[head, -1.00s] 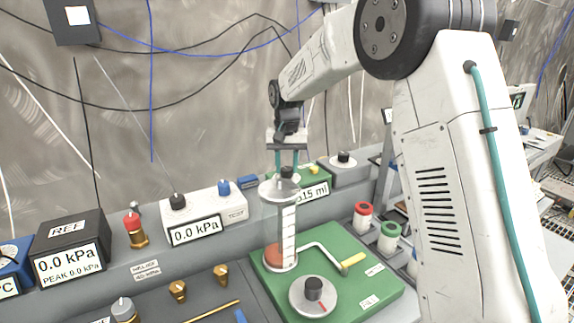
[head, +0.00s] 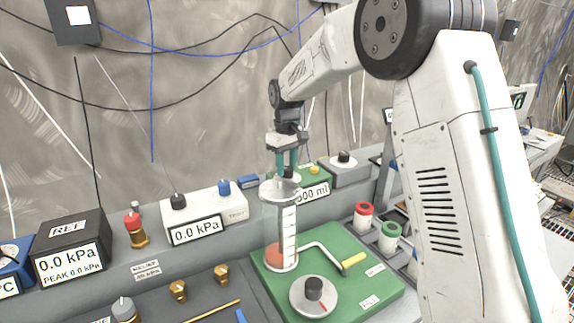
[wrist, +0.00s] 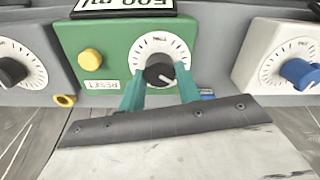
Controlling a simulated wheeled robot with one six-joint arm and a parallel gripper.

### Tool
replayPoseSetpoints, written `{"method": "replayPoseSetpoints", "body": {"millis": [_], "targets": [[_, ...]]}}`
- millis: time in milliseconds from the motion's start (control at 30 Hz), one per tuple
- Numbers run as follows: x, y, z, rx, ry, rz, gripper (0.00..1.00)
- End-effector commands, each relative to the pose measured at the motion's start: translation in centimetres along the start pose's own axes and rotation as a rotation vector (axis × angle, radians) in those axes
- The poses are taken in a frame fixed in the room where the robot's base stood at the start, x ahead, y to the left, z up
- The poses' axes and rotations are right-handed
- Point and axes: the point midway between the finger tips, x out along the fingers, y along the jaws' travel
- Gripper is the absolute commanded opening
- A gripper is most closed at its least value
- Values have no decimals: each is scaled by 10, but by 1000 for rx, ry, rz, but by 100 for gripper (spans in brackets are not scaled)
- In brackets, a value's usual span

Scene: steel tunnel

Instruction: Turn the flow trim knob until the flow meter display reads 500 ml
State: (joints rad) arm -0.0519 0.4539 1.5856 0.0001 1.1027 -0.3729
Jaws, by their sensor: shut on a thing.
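The flow meter is a green box (wrist: 105,40) with a display (head: 312,192). The display reads 500 ml in the head view, its left edge partly covered; it also shows upside down in the wrist view (wrist: 120,5). The flow trim knob (wrist: 160,70) is black with a pale pointer line, set in a white dial on that box. My gripper (wrist: 161,88) has its two teal fingers on either side of the knob, shut on it. In the head view my gripper (head: 288,165) reaches down behind the glass cylinder, which hides part of the knob.
The glass cylinder (head: 288,225) stands on a green board (head: 365,290) in front of the meter. A yellow button (wrist: 91,59) sits beside a RESET label. Neighbouring boxes carry a black knob (wrist: 12,71) and a blue knob (wrist: 300,73).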

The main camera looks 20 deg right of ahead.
Motion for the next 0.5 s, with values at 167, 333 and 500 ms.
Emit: {"method": "replayPoseSetpoints", "body": {"millis": [167,333,500], "targets": [[-1,0,0,-28,2,1,11],[-1,0,0,-35,2,1,11],[-1,0,0,-34,2,1,11]]}}
